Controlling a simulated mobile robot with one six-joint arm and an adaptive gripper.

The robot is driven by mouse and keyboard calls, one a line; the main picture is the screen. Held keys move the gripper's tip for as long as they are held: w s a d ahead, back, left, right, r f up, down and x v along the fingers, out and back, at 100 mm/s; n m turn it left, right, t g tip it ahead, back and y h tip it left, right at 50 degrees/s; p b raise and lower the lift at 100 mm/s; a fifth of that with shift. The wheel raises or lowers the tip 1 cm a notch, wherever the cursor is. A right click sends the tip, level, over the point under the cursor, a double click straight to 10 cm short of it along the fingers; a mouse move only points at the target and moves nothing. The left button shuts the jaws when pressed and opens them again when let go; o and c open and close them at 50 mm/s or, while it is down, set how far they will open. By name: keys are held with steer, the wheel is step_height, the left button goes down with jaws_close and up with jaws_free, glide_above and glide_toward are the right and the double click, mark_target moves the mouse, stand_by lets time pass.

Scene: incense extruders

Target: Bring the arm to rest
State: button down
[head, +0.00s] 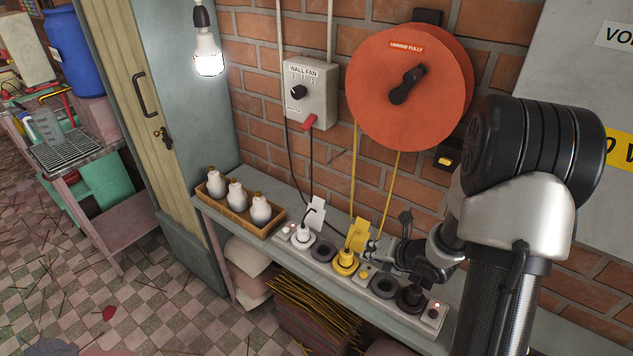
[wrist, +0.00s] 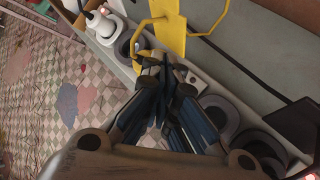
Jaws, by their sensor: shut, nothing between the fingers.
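My arm reaches in from the right in the head view, over the shelf. My gripper (head: 374,247) is shut and empty, its fingers pointing left beside the yellow tag (head: 358,234) of the yellow plug (head: 346,260). In the wrist view my gripper (wrist: 160,66) shows its fingertips together, close to the yellow plug (wrist: 141,62) and yellow tag (wrist: 173,28). I cannot tell whether they touch. The yellow plug sits in the power strip (head: 333,268).
The strip also carries a white plug (head: 303,233) and a black plug (head: 410,297). A tray (head: 262,233) of white bulbs stands left on the shelf. An orange reel (head: 410,88), a fan switch box (head: 307,92) and a lit hanging bulb (head: 208,58) are above.

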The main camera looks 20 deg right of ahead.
steer(key=s+r+m+g+h, duration=0.1)
steer(key=s+r+m+h, duration=0.15)
steer(key=r+m, duration=0.5)
steer(key=s+r+m+h, duration=0.25)
steer(key=r+m, duration=0.35)
steer(key=r, duration=0.3)
steer(key=s+a+r+m+g+y, duration=0.1)
steer(key=s+a+r+m, duration=0.2)
steer(key=s+a+m, duration=0.4)
steer(key=s+a+r+m+g+y, duration=0.1)
steer(key=s+a+r+m+g, duration=0.1)
steer(key=s+a+m, duration=0.6)
steer(key=s+r+m, duration=0.1)
steer(key=s, duration=0.4)
steer(key=shift+s+r+y, duration=0.15)
steer(key=shift+s+y, duration=0.25)
